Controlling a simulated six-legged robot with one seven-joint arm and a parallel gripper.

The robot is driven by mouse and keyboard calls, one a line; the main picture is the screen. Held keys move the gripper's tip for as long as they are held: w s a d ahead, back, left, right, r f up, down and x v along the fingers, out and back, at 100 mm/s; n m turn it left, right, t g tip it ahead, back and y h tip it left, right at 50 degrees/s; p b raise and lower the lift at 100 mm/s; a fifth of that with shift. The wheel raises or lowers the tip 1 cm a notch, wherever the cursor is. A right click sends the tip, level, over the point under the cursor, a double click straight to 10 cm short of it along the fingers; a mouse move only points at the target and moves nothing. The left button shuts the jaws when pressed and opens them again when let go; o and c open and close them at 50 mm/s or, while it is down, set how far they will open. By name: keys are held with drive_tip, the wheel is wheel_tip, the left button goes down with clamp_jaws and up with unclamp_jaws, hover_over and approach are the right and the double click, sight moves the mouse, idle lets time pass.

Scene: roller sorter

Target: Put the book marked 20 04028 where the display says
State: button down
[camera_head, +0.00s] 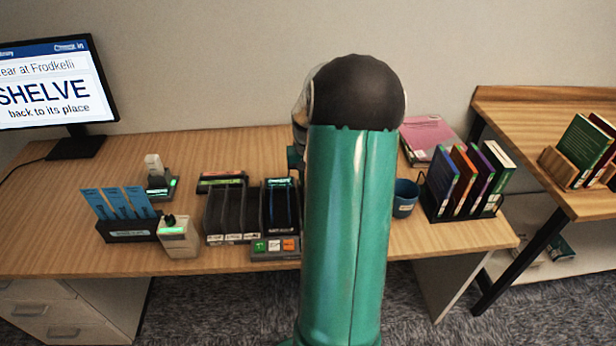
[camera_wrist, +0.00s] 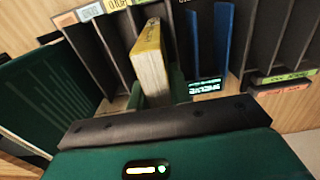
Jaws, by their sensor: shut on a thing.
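The display (camera_head: 52,85) at the far left reads "SHELVE back to its place". In the wrist view my gripper (camera_wrist: 152,95) is shut on a yellow book (camera_wrist: 150,62), with a green finger beside it and its pale page edge towards the camera. No number can be read on it. The book is among the dark upright dividers of a sorter (camera_wrist: 117,45); I cannot tell whether it rests on anything. In the head view my green arm hides the gripper and the book.
A grey slotted sorter (camera_head: 231,213) and a blue-lit slot (camera_head: 281,204) stand mid-desk. Left are a holder of blue cards (camera_head: 125,228) and a scanner-like device (camera_head: 177,238). Right are a blue cup (camera_head: 405,198), a rack of books (camera_head: 465,183) and a pink book (camera_head: 428,137).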

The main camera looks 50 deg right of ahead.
drive_tip(key=c, duration=1.2)
unclamp_jaws()
drive_tip(key=shift+f, duration=0.1)
wheel_tip(320, 180, up, 14)
drive_tip(key=shift+f, duration=0.1)
